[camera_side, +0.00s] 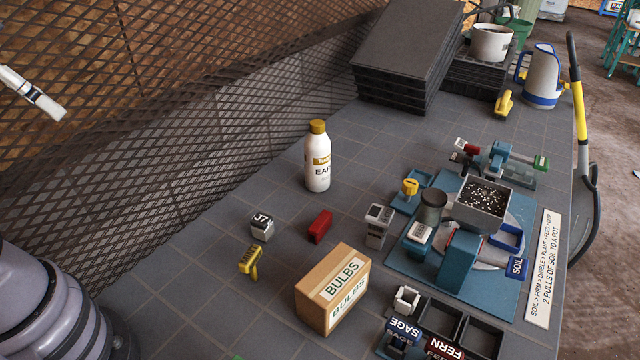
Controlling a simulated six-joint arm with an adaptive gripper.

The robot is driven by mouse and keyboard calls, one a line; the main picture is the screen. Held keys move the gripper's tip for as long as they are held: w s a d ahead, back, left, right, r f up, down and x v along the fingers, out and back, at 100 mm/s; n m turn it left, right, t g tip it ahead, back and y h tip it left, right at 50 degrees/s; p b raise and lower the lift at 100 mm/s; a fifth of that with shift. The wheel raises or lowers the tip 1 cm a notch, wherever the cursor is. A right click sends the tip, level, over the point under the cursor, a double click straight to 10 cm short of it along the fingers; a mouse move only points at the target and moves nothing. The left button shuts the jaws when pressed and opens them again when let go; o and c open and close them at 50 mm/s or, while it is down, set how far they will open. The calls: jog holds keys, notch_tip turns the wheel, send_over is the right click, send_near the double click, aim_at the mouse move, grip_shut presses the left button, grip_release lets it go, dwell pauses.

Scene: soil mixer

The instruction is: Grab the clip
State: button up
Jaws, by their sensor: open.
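I cannot tell for sure which object is the clip. A small yellow clip-like piece with dark lettering (249,261) stands on the grey tiled bench at the left, near the cardboard box. A small red block-like piece (320,226) lies farther back, between a white cube marked "J7" (262,227) and a grey block (377,224). Another yellow piece (503,103) lies at the back right. My gripper is not in view. Nothing is seen touching the yellow or red pieces.
A "BULBS" box (331,293) stands at the front, a white bottle with gold cap (318,160) behind. The soil mixer station with its soil bin (481,205) fills the right. Black trays (405,55) are stacked at the back. The left bench is mostly clear beside the mesh wall (200,110).

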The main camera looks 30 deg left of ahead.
jog(key=w+a+f+m+g+y, duration=0.5)
jog(key=w+a+m+y, duration=0.1)
jog(key=w+m+y, duration=0.15)
jog(key=w+d+f+m+t+y, duration=0.1)
jog(key=w+f+m+t+y, duration=0.35)
jog(key=w+m, duration=0.4)
jog(key=m+t+h, duration=0.7)
jog(key=m+t, duration=0.2)
jog(key=m, duration=0.6)
send_near(314, 229)
jog(key=w+a+r, duration=0.3)
jog(key=a+r, duration=0.5)
jog(key=d+f+m+h, duration=0.1)
jog(key=f, duration=0.1)
jog(key=s+d+f+m+h, duration=0.1)
jog(key=d+f, duration=0.1)
jog(key=s+d+f+m+h, duration=0.1)
jog(key=d+f, duration=0.1)
jog(key=f, duration=0.1)
jog(key=shift+m+h, duration=0.3)
jog(key=shift+h, duration=0.1)
jog(key=shift+g, duration=0.25)
jog(key=x, duration=0.7)
jog(key=shift+w+d+f, duration=0.15)
jog(key=shift+w+f, duration=0.15)
jog(key=shift+w, duration=0.05)
jog(key=x, duration=0.5)
jog(key=shift+w+f, duration=0.1)
jog(key=shift+w, duration=0.3)
jog(key=c, duration=0.9)
